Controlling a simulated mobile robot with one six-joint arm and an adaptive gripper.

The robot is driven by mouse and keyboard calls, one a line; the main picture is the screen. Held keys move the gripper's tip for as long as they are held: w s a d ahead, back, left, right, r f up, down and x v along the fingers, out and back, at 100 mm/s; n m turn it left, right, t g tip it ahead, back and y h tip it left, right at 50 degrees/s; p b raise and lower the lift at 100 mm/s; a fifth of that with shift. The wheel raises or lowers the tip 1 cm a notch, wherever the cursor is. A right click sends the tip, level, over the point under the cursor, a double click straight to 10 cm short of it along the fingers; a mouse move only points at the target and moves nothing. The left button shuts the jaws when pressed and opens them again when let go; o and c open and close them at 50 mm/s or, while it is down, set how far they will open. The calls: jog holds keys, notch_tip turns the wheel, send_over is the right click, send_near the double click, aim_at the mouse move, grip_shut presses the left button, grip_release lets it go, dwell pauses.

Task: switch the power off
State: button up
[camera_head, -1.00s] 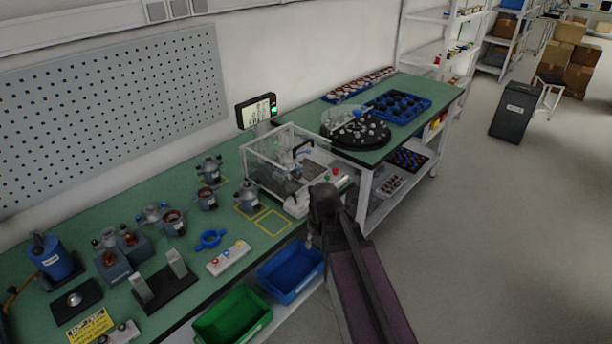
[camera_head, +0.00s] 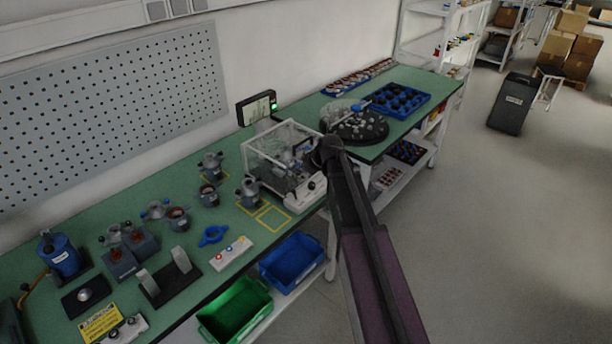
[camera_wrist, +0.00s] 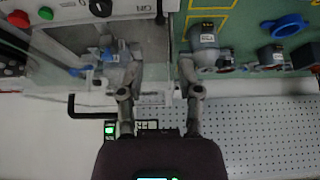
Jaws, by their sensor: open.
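The clear test box (camera_head: 268,150) stands on the green bench, with a white control panel (camera_head: 302,199) along its front. In the wrist view, the panel lies along the top edge and carries a black rotary knob (camera_wrist: 101,7), a green button (camera_wrist: 46,13) and a red button (camera_wrist: 18,18). Lettering like "ON" shows beside the knob. My gripper (camera_wrist: 160,68) is open and empty, its fingers spread over the box's side edge. The knob is above and left of the fingers in that view, apart from them. In the head view, my arm hides the gripper and the panel's right part.
A monitor (camera_head: 257,107) with a green light stands behind the box. A black turntable (camera_head: 362,128) is to its right. Grey motor parts (camera_head: 248,190) stand to its left, beside yellow outlines. Blue (camera_head: 291,262) and green (camera_head: 235,308) bins sit below the bench edge.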

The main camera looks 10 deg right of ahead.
jog(key=shift+f, duration=0.15)
jog(key=b, duration=0.5)
send_over(294, 191)
jog(key=s+d, duration=0.2)
jog(key=shift+s+f, duration=0.15)
jog(key=shift+f, duration=2.35)
jog(key=shift+a+f+b, duration=0.1)
jog(key=shift+f+b, duration=0.2)
jog(key=shift+b, duration=0.15)
jog(key=shift+b+x, duration=2.05)
jog(key=shift+x, duration=0.4)
jog(key=shift+c, duration=0.2)
jog(key=c, duration=0.5)
jog(key=shift+o, duration=0.2)
